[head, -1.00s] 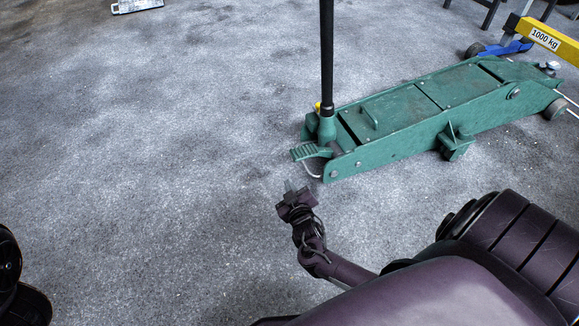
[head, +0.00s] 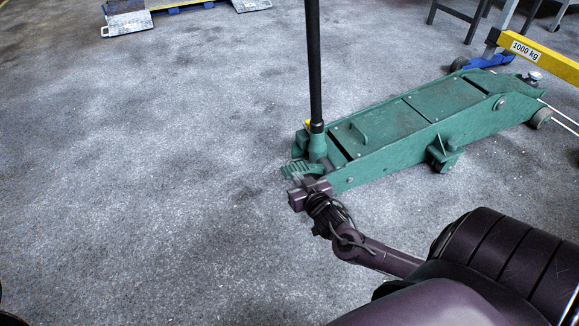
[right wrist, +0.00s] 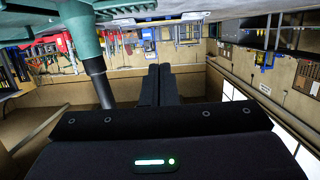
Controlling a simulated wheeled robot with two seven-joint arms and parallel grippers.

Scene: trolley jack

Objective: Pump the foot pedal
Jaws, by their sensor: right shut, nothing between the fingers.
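The green trolley jack (head: 400,112) stands on the floor right of centre, its black handle (head: 315,65) upright. Its ribbed green foot pedal (head: 296,168) sticks out at the near left end, beside the handle's base. My right gripper (head: 297,181) is at the pedal, its fingertips overlapping the pedal's near edge in the picture; I cannot tell whether they touch. In the right wrist view the picture is upside down. The two fingers (right wrist: 160,80) are together and empty there, with the handle (right wrist: 98,80) to their left. My left gripper is out of view.
A yellow beam marked 1000 kg (head: 540,58) with a blue base (head: 490,60) stands behind the jack at the right. A light metal ramp (head: 127,20) lies at the back left. The floor (head: 150,180) left of the jack is clear.

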